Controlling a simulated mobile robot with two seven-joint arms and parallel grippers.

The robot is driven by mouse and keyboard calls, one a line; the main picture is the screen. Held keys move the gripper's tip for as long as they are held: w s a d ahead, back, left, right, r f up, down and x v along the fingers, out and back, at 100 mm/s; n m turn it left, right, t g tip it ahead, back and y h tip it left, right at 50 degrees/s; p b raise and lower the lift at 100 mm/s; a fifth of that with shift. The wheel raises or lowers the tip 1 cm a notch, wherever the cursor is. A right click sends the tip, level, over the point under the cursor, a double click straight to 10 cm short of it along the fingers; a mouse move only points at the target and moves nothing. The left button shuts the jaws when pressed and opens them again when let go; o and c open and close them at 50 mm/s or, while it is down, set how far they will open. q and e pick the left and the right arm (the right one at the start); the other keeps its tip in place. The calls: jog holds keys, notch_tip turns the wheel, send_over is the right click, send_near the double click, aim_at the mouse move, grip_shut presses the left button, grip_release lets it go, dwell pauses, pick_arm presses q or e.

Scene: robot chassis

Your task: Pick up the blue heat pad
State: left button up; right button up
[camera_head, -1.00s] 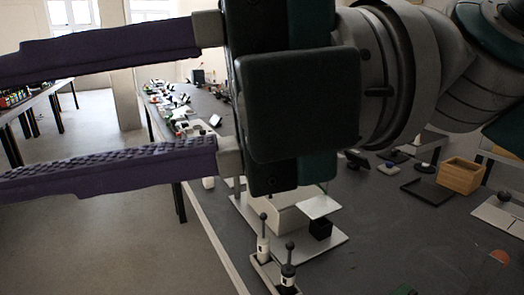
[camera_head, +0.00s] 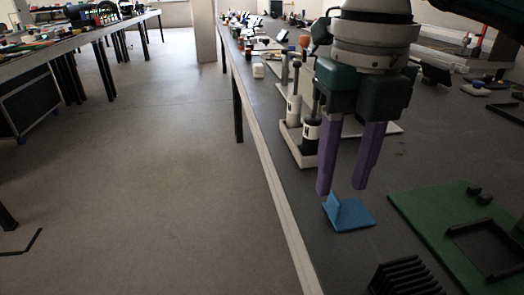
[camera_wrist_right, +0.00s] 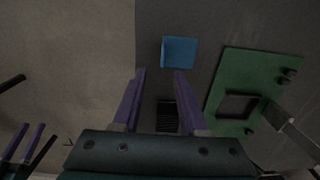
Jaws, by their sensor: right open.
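The blue heat pad (camera_head: 354,215) lies on the dark table near its left edge. It is a flat blue plate with a short upright tab on its left side. It also shows in the right wrist view (camera_wrist_right: 180,50), ahead of the fingertips. My right gripper (camera_head: 342,190) points down with its two purple fingers apart and empty, just above and behind the pad. In the right wrist view, the open fingers (camera_wrist_right: 159,72) leave the pad beyond them, a little to the right. My left gripper (camera_wrist_right: 30,126) shows at the lower left there, with its purple fingers apart.
A green board (camera_head: 425,225) with a black frame lies right of the pad. A black slotted rack (camera_head: 405,278) stands in front of it. A stand with white-and-black tools (camera_head: 309,132) is behind the gripper. Open floor lies left of the table edge.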

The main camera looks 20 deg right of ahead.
aim_at(339, 203)
jog(key=f, duration=0.2)
jog(key=f+b, duration=0.1)
jog(key=f, duration=0.2)
jog(key=shift+d+f, duration=0.2)
jog(key=shift+f, duration=0.1)
jog(key=shift+c, duration=0.2)
grip_shut()
